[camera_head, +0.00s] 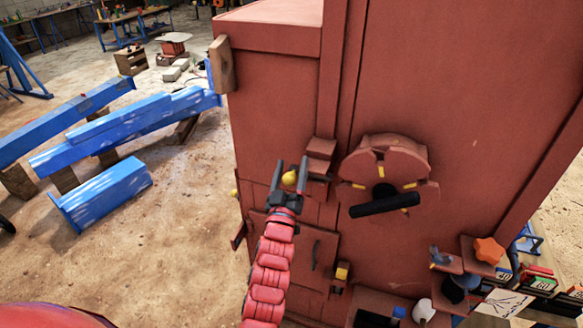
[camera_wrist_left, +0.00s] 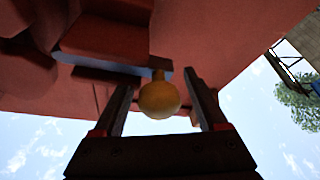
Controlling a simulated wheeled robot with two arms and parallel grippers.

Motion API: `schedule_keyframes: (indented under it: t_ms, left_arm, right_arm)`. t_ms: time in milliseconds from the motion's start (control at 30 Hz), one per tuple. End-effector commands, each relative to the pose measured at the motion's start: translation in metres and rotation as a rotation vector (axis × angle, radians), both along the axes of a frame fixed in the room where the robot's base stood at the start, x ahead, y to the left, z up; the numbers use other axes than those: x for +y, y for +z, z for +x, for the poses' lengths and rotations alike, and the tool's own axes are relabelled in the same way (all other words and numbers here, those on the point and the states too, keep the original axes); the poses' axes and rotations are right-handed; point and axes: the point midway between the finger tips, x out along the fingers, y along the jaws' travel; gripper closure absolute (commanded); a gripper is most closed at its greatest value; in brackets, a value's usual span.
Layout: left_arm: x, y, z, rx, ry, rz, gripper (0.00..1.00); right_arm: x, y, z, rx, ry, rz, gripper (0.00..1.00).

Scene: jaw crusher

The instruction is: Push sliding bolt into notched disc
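The notched disc (camera_head: 400,160) is red with yellow marks and a black handle (camera_head: 385,205), on the red machine's front. The sliding bolt ends in a yellow ball knob (camera_head: 290,178), just left of the disc beside a red block (camera_head: 320,150). My left gripper (camera_head: 291,175) is at the knob with its fingers apart. In the left wrist view the knob (camera_wrist_left: 159,100) sits between the two open fingers (camera_wrist_left: 160,103), with gaps on both sides. The bolt's far end is hidden. My right gripper is not in view.
The red machine body (camera_head: 275,110) fills the middle and right. Below the disc are an orange knob (camera_head: 488,250) and other small controls. Blue beams (camera_head: 130,125) lie on the floor at left.

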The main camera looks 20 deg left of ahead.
Motion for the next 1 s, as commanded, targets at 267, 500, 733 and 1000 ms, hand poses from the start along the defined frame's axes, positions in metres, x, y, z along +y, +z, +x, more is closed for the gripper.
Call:
schedule_keyframes:
  t_ms: [267, 500, 733, 1000]
  left_arm:
    - [-0.0002, 0.0000, -0.0001, 0.000, 0.000, 0.000, 0.76]
    - [-0.0002, 0.0000, -0.0001, 0.000, 0.000, 0.000, 1.00]
    - [-0.0002, -0.0001, -0.0002, 0.000, 0.000, 0.000, 1.00]
    - [-0.0002, -0.0001, -0.0002, 0.000, 0.000, 0.000, 1.00]
  right_arm:
    - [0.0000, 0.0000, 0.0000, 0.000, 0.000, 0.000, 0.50]
    - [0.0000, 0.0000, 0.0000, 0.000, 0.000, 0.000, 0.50]
    - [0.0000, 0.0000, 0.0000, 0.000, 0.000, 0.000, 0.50]
    - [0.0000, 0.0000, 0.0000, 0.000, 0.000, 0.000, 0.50]
